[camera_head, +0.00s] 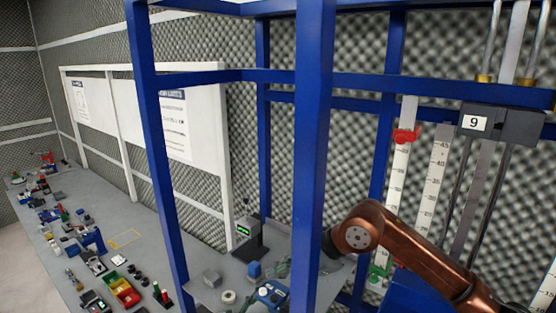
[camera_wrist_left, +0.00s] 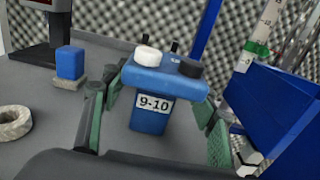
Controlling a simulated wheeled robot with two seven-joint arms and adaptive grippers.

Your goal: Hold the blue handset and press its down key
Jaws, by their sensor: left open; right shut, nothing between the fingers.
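The blue handset (camera_head: 271,295) stands on the grey bench low in the head view, partly cut by the lower edge. In the left wrist view the handset (camera_wrist_left: 150,121) carries a "9-10" label, with a white button (camera_wrist_left: 148,55) and a black button (camera_wrist_left: 191,68) on top. I cannot tell which is the down key. My left gripper (camera_wrist_left: 158,98) is open, one green-padded finger on each side of the handset. I cannot tell whether either pad touches it. In the head view a blue post hides part of this arm. My right gripper does not show.
A small blue block (camera_wrist_left: 70,63) on a grey base and a pale ring (camera_wrist_left: 14,122) sit left of the handset. A dark device (camera_head: 248,238) with a green screen stands behind. Blue frame posts (camera_head: 312,130) and scales (camera_head: 432,185) crowd the right.

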